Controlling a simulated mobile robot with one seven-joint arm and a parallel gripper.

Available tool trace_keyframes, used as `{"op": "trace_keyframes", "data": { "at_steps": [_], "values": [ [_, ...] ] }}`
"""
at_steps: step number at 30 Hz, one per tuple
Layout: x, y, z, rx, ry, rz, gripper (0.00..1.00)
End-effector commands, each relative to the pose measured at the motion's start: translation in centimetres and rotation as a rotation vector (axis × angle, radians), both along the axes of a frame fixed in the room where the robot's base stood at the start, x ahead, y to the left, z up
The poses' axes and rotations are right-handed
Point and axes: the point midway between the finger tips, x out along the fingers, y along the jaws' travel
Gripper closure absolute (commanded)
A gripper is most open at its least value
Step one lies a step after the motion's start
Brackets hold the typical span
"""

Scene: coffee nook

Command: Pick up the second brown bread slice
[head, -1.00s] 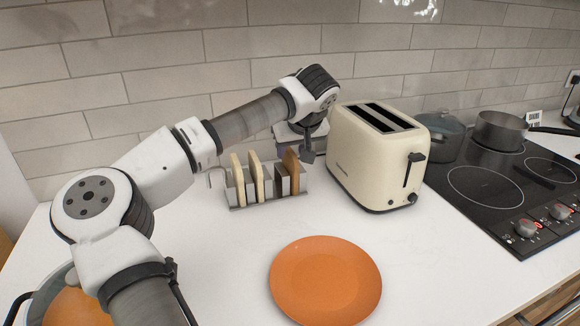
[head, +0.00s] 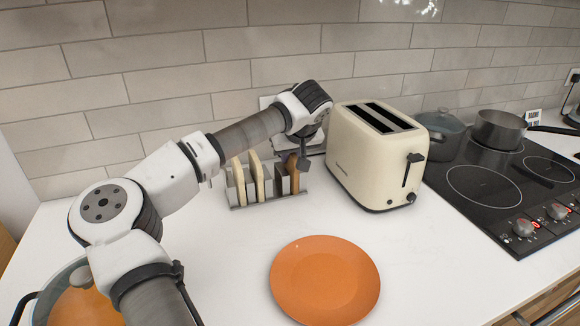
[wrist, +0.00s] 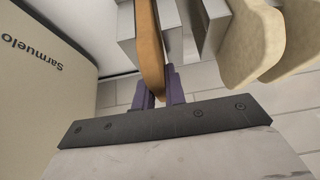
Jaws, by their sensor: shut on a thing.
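The brown bread slice (head: 293,181) stands upright in the right end of the metal toast rack (head: 280,200). It is the only brown slice I can see. My gripper (head: 300,163) is at its top edge, and the wrist hides part of it in the head view. In the wrist view the purple fingers of my gripper (wrist: 160,88) are on both sides of the brown slice (wrist: 149,55), shut on it. The slice is still between the rack's metal dividers (wrist: 173,30).
Two pale slices (head: 239,182) stand further left in the rack. The cream toaster (head: 370,160) is close on the right; its slots look empty. An orange plate (head: 325,280) lies in front with clear counter around it. A hob (head: 490,185) with pans is far right.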

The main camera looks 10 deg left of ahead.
Motion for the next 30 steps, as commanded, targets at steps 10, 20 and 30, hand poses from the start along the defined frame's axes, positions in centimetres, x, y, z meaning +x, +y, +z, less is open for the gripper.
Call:
{"op": "trace_keyframes", "data": {
  "at_steps": [10, 20, 30],
  "values": [
    [0.1, 0.0, 3.3, 0.003, -0.004, 0.002, 1.0],
    [0.1, 0.0, 9.1, 0.001, -0.002, 0.002, 1.0],
    [0.0, 0.0, 10.1, 0.0, 0.0, 0.0, 1.0]
  ]
}}
